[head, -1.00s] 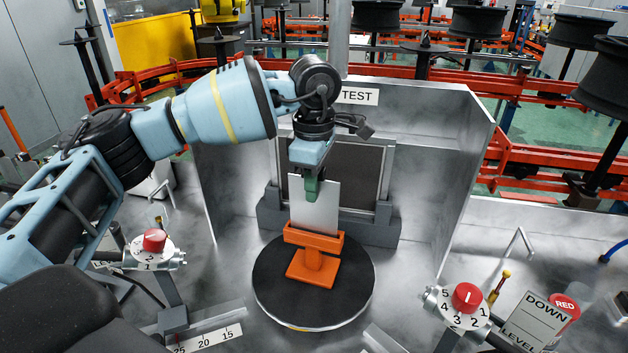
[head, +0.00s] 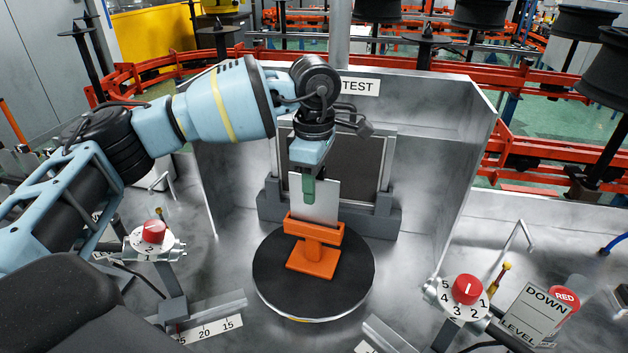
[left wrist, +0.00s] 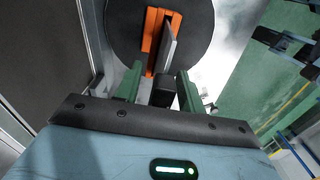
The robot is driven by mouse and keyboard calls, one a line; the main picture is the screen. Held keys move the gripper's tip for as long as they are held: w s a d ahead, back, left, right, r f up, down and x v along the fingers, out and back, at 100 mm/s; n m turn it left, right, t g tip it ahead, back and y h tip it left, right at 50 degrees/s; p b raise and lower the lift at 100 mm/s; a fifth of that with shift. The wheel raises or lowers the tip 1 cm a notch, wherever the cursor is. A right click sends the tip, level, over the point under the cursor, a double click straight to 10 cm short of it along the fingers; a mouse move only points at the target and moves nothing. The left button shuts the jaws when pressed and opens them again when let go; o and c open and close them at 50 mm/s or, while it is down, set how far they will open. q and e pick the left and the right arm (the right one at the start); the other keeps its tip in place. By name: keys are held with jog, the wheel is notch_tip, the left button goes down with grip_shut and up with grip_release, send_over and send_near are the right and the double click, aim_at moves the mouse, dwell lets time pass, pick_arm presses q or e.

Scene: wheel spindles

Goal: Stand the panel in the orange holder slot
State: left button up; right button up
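The thin light-grey panel (head: 327,203) is upright above the orange holder (head: 314,258), which sits on a round black turntable (head: 268,272). The panel's lower edge meets the holder's upper bar in the head view; I cannot tell how deep it sits in the slot. My left gripper (head: 308,203) points down over the panel, one green finger in front of it. In the left wrist view the panel (left wrist: 168,48) is edge-on between the green fingers (left wrist: 159,70), which are part-closed about it, with the holder (left wrist: 149,35) beyond. My right gripper is out of view.
Metal walls with a TEST sign (head: 358,87) and a dark framed plate (head: 355,160) stand behind the turntable. Red dial knobs (head: 154,232) (head: 467,290) stand at both sides. A ruler strip (head: 212,328) lies at the front left.

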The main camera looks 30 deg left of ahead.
pick_arm(q)
jog(key=shift+r, duration=0.1)
notch_tip(320, 180, up, 7)
jog(key=shift+f+b, duration=0.15)
jog(key=shift+b, duration=0.15)
jog(key=shift+r, duration=0.45)
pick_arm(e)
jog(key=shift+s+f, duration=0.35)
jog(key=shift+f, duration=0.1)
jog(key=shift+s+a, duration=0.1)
